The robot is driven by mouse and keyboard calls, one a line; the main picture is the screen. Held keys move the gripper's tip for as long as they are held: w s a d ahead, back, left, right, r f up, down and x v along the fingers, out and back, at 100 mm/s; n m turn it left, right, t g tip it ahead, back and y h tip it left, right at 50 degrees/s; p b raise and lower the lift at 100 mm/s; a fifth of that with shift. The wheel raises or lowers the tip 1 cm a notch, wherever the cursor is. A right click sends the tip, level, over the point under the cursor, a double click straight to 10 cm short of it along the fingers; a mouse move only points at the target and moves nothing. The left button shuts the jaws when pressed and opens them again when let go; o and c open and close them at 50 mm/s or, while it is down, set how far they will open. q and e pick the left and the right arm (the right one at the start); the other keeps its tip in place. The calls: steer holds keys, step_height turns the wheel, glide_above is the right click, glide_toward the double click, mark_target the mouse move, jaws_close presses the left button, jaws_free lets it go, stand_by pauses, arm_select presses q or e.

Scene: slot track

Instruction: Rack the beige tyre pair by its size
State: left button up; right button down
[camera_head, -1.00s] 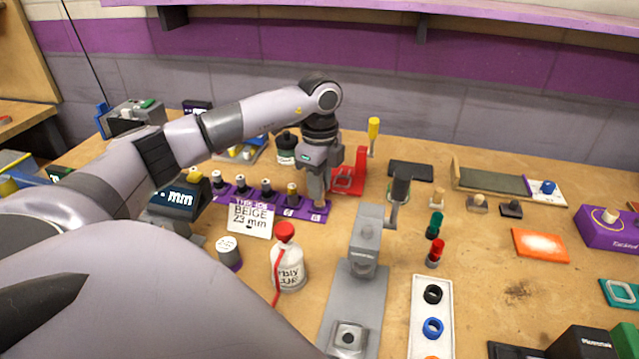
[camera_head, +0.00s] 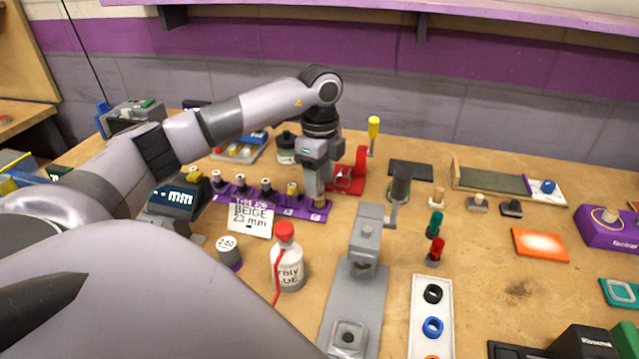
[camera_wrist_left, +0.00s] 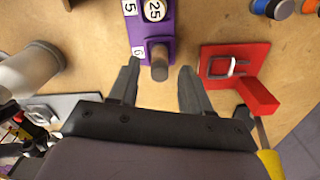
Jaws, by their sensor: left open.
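The purple rack (camera_head: 283,208) holds a row of capped cylinders on its numbered places; it also shows in the left wrist view (camera_wrist_left: 142,25). A beige-brown cylinder (camera_wrist_left: 159,62) stands upright at its end place, marked 6; I cannot tell for sure whether it is the beige tyre pair. My left gripper (camera_head: 315,201) is over that end of the rack. In the left wrist view, its open fingers (camera_wrist_left: 158,90) are on either side of the cylinder's line, apart from it. A card (camera_head: 251,218) reads "THIS JOB BEIGE 23 mm". My right gripper is out of view.
A red stand (camera_head: 350,178) is close to the right of my left gripper.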

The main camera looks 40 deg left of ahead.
arm_select(q)
step_height(320, 180, up, 10)
steer(key=shift+r, duration=0.25)
steer(key=shift+s, duration=0.1)
stand_by(0.5)
